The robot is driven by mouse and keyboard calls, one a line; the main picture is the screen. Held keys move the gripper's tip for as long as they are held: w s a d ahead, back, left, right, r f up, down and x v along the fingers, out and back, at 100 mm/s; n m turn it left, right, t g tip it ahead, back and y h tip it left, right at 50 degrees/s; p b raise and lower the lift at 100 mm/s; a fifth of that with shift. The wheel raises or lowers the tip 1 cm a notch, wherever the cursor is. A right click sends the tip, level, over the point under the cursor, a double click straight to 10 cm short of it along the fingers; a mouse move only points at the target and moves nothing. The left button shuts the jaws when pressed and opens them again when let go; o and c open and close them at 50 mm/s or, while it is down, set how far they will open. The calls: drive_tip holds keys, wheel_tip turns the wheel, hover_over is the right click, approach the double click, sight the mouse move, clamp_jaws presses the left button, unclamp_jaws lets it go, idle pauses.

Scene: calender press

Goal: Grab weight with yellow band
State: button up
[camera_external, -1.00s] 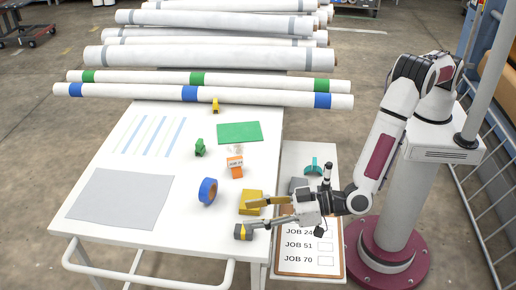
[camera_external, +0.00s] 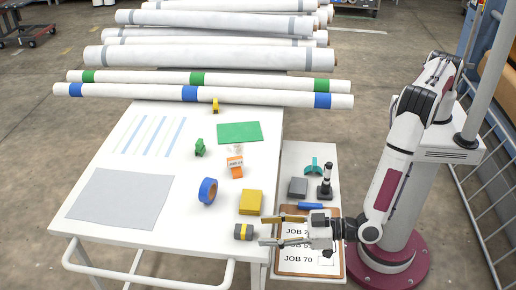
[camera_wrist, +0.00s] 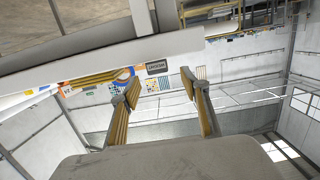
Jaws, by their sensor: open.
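The weight with the yellow band (camera_external: 243,232) is a small dark grey cylinder on the front right part of the white table. My gripper (camera_external: 263,230) is open and empty, just to the right of the weight, over the table's right edge, with its fingers pointing left. A gap shows between the fingertips and the weight. In the wrist view my gripper (camera_wrist: 160,86) shows two spread fingers with yellowish pads and nothing between them. I cannot make out the weight in that view.
A yellow block (camera_external: 250,203) lies just behind the weight. A clipboard (camera_external: 310,270) lies under my gripper, with a black-handled stamp (camera_external: 326,182) and a grey box (camera_external: 298,188) behind.

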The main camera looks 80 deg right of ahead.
sight(244, 229)
drive_tip(key=shift+w+f, duration=0.2)
drive_tip(key=shift+w, duration=0.85)
drive_tip(key=shift+w, duration=0.15)
drive_tip(key=shift+w+d+f, duration=0.1)
drive_tip(key=shift+w+f, duration=0.05)
drive_tip(key=shift+w, duration=1.1)
drive_tip(key=shift+w+d+f, duration=0.1)
drive_tip(key=shift+w+f, duration=0.05)
drive_tip(key=shift+w, duration=1.05)
drive_tip(key=shift+r, duration=0.1)
clamp_jaws()
